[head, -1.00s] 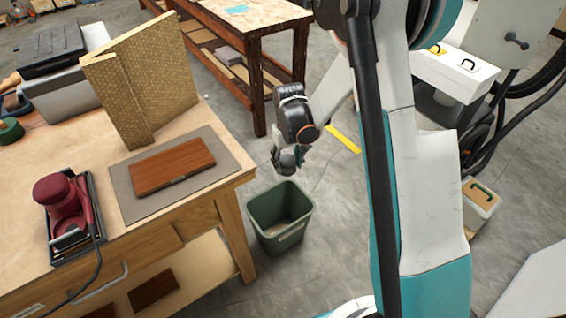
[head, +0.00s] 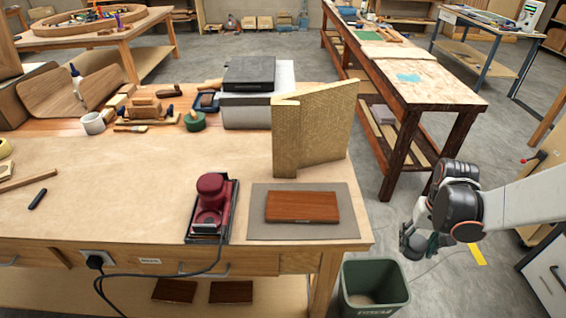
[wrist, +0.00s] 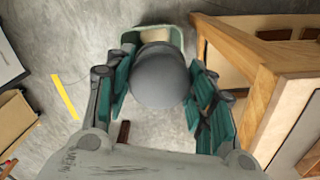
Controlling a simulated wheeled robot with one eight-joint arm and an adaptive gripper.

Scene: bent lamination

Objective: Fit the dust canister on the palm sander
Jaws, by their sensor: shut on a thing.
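The red palm sander (head: 211,203) sits upright in a dark shallow tray (head: 229,232) on the bench, left of the grey mat. Its cord runs down over the bench's front edge. My gripper (head: 412,243) is off the bench's right end, above and to the right of the green bin. In the wrist view, its green-padded fingers (wrist: 162,88) are shut around a rounded grey thing (wrist: 160,78), which looks like the dust canister. Only its smooth domed side shows there; its other side is hidden.
A brown wooden board (head: 302,207) lies on the grey mat (head: 262,231). A tall golden angled panel (head: 286,140) stands behind it. The green bin (head: 402,290) stands on the floor by the bench's right leg. Open floor lies between the bench and the far worktable (head: 440,95).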

